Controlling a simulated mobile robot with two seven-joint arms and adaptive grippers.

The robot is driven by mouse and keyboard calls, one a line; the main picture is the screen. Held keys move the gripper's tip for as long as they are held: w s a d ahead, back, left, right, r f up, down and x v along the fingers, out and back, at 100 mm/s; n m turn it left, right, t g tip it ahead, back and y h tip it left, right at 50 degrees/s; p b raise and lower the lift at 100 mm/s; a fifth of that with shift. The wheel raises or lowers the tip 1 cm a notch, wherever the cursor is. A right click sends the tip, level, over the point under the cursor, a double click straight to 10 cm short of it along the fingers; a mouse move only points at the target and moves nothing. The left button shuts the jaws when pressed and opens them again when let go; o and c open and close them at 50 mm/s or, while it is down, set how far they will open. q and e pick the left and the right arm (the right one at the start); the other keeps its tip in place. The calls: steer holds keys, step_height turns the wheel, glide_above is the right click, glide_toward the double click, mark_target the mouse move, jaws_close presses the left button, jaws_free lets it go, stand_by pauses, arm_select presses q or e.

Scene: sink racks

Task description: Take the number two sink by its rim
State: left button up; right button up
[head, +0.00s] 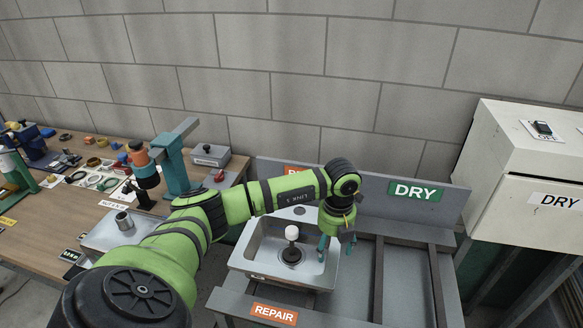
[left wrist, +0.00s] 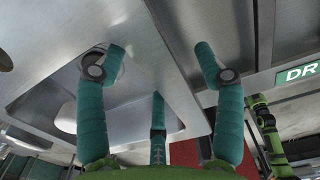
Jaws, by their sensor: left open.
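In the left wrist view the sink's flat rim (left wrist: 165,75) runs between the spread fingers. One finger is over the sink side and one is past the outer edge; I cannot tell whether they touch it. My right gripper is out of view.
A grey panel with a green DRY sign (head: 415,191) stands behind empty rack rails (head: 408,285) on the right. A white switch box (head: 520,170) is at far right. A wooden bench (head: 25,235) with tools, a teal press (head: 175,160) and another metal basin (head: 105,240) is at left.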

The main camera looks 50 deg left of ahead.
arm_select(q)
steer(key=shift+f, duration=0.25)
stand_by(0.4)
jaws_close()
steer(key=shift+r, duration=0.1)
